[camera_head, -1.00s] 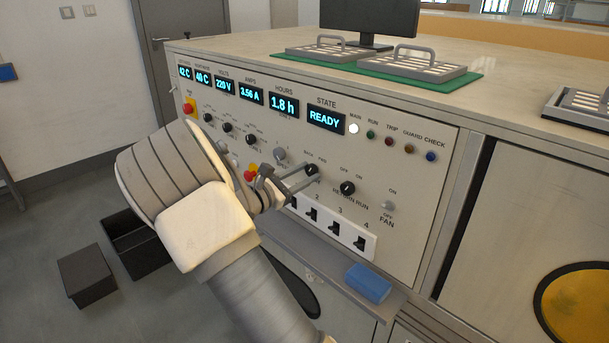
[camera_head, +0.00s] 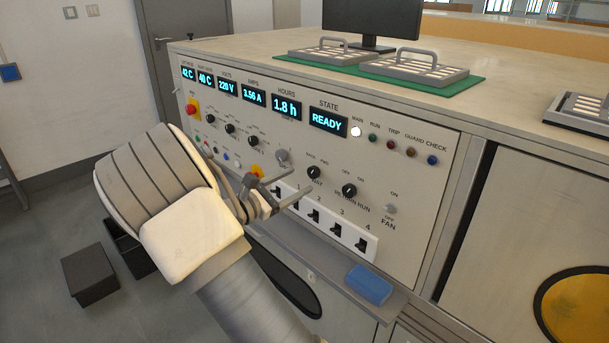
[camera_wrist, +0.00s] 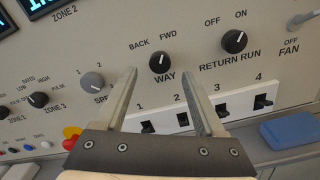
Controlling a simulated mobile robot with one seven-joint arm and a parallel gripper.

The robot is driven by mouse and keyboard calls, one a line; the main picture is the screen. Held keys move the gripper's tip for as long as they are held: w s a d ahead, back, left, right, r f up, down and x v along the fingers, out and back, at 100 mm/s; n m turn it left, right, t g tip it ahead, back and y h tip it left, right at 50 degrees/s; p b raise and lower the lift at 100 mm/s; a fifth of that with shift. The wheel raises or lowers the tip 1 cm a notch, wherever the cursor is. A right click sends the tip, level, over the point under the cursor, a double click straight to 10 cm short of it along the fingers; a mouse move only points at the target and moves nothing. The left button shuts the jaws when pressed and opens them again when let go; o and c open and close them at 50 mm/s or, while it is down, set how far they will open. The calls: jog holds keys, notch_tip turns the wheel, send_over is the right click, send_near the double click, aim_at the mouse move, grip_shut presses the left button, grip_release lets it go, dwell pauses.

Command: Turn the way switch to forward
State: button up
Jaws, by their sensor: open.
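The way switch (camera_head: 313,172) is a round black knob on the console's sloping front panel. In the wrist view the knob (camera_wrist: 160,62) stands below the words BACK and FWD. Its small white mark looks turned up toward the FWD side, but it is too small to be certain. My gripper (camera_head: 296,181) is open and empty, in front of the panel and a little left of and below the knob in the head view. In the wrist view the fingertips (camera_wrist: 160,76) lie on either side of the knob's line, apart from it.
The return run knob (camera_wrist: 235,41) is to the right and the grey speed knob (camera_wrist: 92,82) to the left. Numbered rocker switches (camera_wrist: 205,112) lie just below. A blue block (camera_head: 369,284) sits on the ledge. The state display (camera_head: 328,123) reads READY.

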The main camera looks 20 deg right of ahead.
jog(key=p+v, duration=0.2)
jog(key=v, duration=1.1)
jog(key=s+d+r+m+g+y, duration=0.25)
jog(key=s+d+m+y, duration=0.2)
jog(key=s, duration=0.25)
jog(key=s+d+r+m+g+y, duration=0.1)
jog(key=s+d+m+g+y, duration=0.3)
jog(key=s, duration=0.3)
jog(key=s+a+r+m+t+y, duration=0.3)
jog(key=s+a+m+y, duration=0.15)
jog(key=s, duration=0.25)
jog(key=s+a+r+m+t+y, duration=0.3)
jog(key=s+a+m+y, duration=0.1)
jog(key=s+m, duration=0.15)
notch_tip(320, 180, up, 15)
jog(key=p, duration=1.5)
jog(key=shift+s+r+n, duration=0.15)
jog(key=shift+s+n, duration=0.2)
jog(key=shift+n, duration=0.1)
